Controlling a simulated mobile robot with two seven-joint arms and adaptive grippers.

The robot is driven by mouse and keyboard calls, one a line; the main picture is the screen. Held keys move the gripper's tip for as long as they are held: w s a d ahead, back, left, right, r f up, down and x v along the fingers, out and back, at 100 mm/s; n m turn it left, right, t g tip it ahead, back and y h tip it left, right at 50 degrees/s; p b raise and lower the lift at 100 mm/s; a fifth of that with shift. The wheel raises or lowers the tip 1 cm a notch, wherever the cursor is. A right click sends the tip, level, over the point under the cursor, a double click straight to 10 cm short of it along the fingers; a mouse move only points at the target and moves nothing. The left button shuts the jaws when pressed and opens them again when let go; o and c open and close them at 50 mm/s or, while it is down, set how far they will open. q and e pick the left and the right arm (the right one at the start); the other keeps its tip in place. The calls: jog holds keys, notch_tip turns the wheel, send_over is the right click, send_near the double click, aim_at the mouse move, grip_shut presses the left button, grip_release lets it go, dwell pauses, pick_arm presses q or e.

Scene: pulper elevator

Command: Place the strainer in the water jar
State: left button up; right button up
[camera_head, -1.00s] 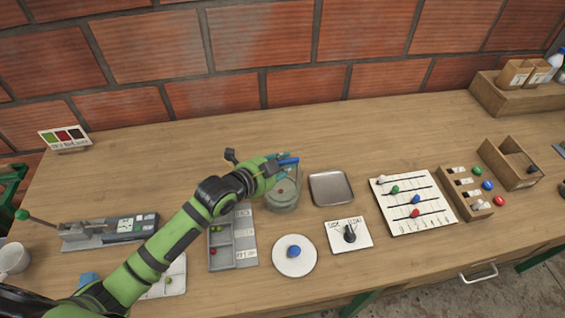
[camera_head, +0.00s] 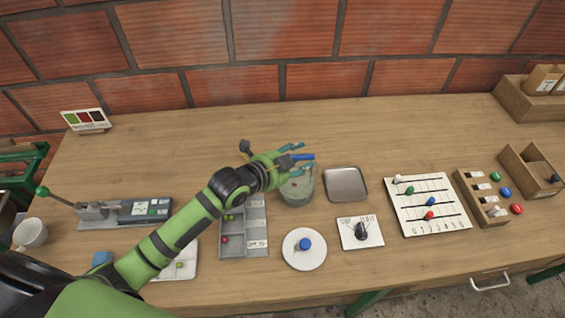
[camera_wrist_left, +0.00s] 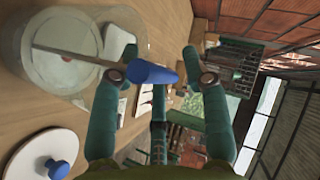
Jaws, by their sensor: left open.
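The water jar (camera_head: 297,190) is a clear glass jar near the middle of the table; it also shows at the upper left of the left wrist view (camera_wrist_left: 40,68). The strainer's blue handle (camera_head: 303,157) sticks out beside the jar's top, and in the left wrist view its thin rod runs from the handle (camera_wrist_left: 152,73) across the jar. The strainer's head shows only faintly at the jar, so its depth is unclear. My left gripper (camera_head: 292,154) is open at the handle, its fingers (camera_wrist_left: 160,54) spread with the handle near one finger. My right gripper is out of view.
A square metal tray (camera_head: 346,184) stands right of the jar. A grey compartment tray (camera_head: 256,240), a white disc with a blue knob (camera_head: 304,261) and a dial card (camera_head: 359,233) lie in front. The table behind the jar is clear up to the brick wall.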

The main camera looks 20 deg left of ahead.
pick_arm(q)
jog(key=b+v, duration=0.1)
jog(key=v, duration=1)
jog(key=shift+s+b, duration=0.2)
jog(key=shift+b, duration=0.1)
jog(key=shift+a, duration=0.1)
dwell(0.6)
